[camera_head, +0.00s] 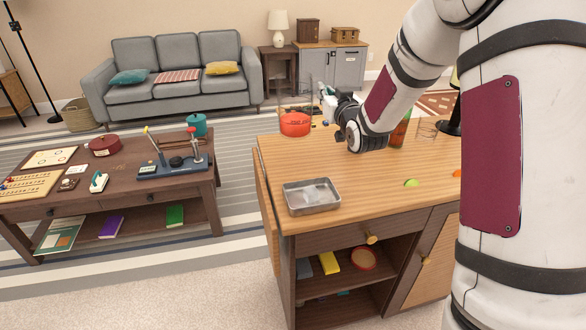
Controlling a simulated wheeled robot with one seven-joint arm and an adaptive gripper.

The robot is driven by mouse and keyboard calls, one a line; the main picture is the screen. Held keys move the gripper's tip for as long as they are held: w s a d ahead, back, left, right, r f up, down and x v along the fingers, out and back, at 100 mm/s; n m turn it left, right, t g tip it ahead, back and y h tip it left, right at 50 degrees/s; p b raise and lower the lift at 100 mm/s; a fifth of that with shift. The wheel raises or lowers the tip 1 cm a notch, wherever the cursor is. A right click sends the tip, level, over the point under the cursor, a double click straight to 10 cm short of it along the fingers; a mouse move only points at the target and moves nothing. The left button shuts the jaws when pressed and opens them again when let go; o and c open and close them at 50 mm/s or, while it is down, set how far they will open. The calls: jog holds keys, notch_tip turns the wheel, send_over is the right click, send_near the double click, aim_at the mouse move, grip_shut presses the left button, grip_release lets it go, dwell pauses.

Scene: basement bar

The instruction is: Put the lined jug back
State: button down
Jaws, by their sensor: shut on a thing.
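My gripper (343,106) is over the far side of the wooden bar cabinet, partly hidden by my own wrist. It is shut on a small white-and-green thing (329,103), of which only a part shows. I cannot tell for sure whether this is the lined jug. No other thing in view is clearly a lined jug.
The cabinet top (361,170) carries a metal tray (312,196), a lime (411,183), a bottle (399,132) and a clear glass (427,128). Its middle is clear. A low table (122,188) with several items stands left, a grey sofa (174,68) behind.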

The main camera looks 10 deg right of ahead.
notch_tip(320, 180, down, 10)
jog(key=b, duration=0.1)
jog(key=shift+r, duration=0.15)
dwell(0.4)
jog(key=c, duration=2.1)
grip_release()
jog(key=shift+f+b, duration=0.3)
jog(key=o, duration=0.4)
jog(key=shift+r, duration=0.1)
